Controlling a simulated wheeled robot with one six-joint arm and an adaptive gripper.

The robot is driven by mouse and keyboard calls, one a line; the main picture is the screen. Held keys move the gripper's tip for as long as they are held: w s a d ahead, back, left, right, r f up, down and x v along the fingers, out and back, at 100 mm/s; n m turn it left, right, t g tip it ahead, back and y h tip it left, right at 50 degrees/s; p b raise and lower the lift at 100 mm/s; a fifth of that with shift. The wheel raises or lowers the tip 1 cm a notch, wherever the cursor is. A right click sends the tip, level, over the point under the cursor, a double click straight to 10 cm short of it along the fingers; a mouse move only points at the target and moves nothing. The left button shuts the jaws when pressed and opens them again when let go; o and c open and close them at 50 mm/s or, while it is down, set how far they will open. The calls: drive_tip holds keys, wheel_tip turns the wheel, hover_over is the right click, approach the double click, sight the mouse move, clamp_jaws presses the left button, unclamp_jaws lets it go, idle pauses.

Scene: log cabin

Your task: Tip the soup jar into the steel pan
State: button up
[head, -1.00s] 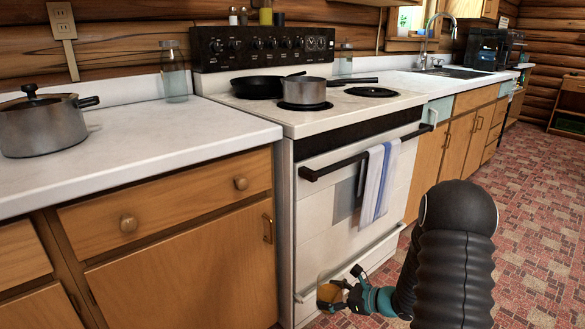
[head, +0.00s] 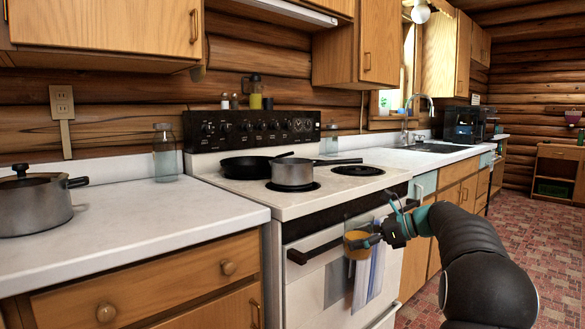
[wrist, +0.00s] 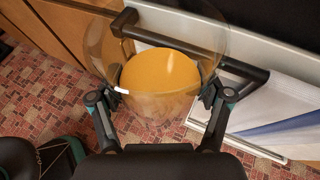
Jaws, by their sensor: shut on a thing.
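The soup jar (head: 358,252) is a clear glass with orange soup in it. My gripper (head: 375,240) is shut on it, with one finger on each side, in front of the oven door near the handle. The wrist view shows the jar (wrist: 160,75) between the fingertips of my gripper (wrist: 163,95), with its wide mouth open and the orange soup surface inside. It looks about upright. The steel pan (head: 292,173) stands on the stove's front left burner, its long handle pointing right. The jar is lower than the pan and to its right, apart from it.
A black skillet (head: 245,166) sits behind the steel pan. A lidded pot (head: 35,208) and a glass jar (head: 165,160) stand on the left counter. The oven handle (head: 318,252) and a hanging towel (head: 368,275) are close to the held jar. The front right burner (head: 357,170) is bare.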

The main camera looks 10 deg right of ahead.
drive_tip(key=shift+n+g+y, duration=0.4)
drive_tip(key=shift+n+g, duration=0.3)
drive_tip(key=shift+g, duration=0.1)
drive_tip(key=s+r, duration=0.1)
drive_tip(key=r, duration=0.4)
drive_tip(key=s+r, duration=0.1)
drive_tip(key=r, duration=0.3)
drive_tip(key=s+r, duration=0.1)
drive_tip(key=r, duration=0.4)
drive_tip(key=shift+s+a+r, duration=0.25)
drive_tip(key=shift+s+r, duration=0.05)
drive_tip(key=shift+s, duration=0.1)
drive_tip(key=s+a+r, duration=0.3)
drive_tip(key=s+r, duration=0.6)
drive_tip(key=shift+r+n+g+y, duration=0.3)
drive_tip(key=shift+r+n+g, duration=0.05)
drive_tip(key=shift+n+g, duration=0.05)
drive_tip(key=shift+s+a, duration=0.15)
drive_tip(key=shift+s, duration=0.05)
